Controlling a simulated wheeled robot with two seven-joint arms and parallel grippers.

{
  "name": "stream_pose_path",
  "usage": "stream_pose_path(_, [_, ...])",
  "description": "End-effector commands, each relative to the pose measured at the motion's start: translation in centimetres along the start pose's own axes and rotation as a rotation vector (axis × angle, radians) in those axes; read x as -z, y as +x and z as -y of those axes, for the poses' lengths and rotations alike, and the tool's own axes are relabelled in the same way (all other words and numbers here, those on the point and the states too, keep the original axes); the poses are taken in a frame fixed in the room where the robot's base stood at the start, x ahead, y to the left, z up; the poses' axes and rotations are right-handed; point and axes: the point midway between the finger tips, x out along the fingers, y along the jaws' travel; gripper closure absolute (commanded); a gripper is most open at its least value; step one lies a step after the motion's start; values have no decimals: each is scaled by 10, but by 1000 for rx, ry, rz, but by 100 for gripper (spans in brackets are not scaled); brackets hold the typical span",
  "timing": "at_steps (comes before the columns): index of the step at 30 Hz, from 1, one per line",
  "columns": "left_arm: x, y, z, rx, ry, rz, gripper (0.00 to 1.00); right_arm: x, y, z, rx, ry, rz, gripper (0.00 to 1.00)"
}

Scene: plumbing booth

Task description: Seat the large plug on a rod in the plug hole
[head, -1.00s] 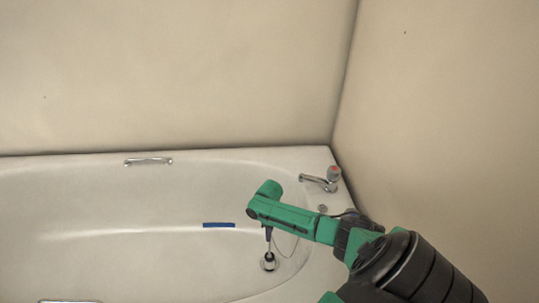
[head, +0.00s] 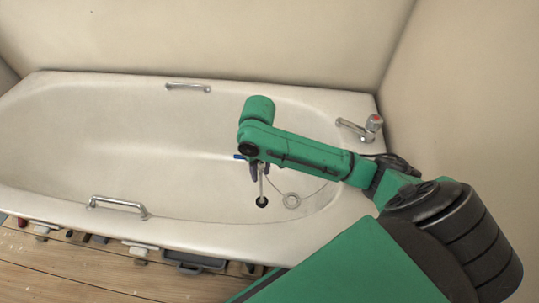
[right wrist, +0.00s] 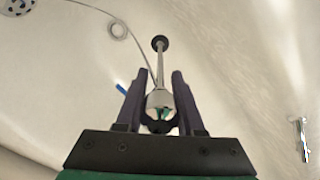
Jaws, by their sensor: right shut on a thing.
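My right gripper (head: 258,170) points down inside the bath and is shut on the chrome upper end of the plug's rod; the fingers also show in the right wrist view (right wrist: 160,98). The large plug (head: 261,201), a dark disc at the rod's lower end, also shows in the right wrist view (right wrist: 160,42). The plug hole (head: 291,200) appears as a pale ring in the bath floor, right of the plug in the head view; the ring also shows in the right wrist view (right wrist: 118,30), left of the plug. The plug is apart from it. Its height above the floor is unclear.
The white bath (head: 130,135) has a mixer tap (head: 368,127) at its right end and grab handles on the far (head: 188,87) and near (head: 118,206) rims. A thin chain or cord runs near the ring. Several items lie along the floorboards in front.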

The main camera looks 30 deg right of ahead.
Motion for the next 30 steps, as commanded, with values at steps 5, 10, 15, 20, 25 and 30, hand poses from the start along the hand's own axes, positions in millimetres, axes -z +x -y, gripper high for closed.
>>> stream_pose_path(5, [34, -20, 1, 2, -1, -31, 50, 3, 18, -11, -2, 46, 3, 100])
stream_pose_path(10, [67, -54, 2, 5, -2, -64, 50, 13, 53, -36, 2, 53, 6, 100])
stream_pose_path(15, [96, -105, 4, 9, -3, -104, 50, 23, 106, -82, 1, 39, 6, 100])
stream_pose_path(20, [102, -142, 2, 3, -4, -113, 50, 22, 155, -130, -4, 14, 4, 100])
stream_pose_path(25, [83, -118, -11, -29, -5, -51, 50, 15, 185, -166, -9, -8, -1, 100])
stream_pose_path(30, [72, -95, -18, -44, -6, -18, 50, 14, 188, -171, -10, -14, -2, 100])
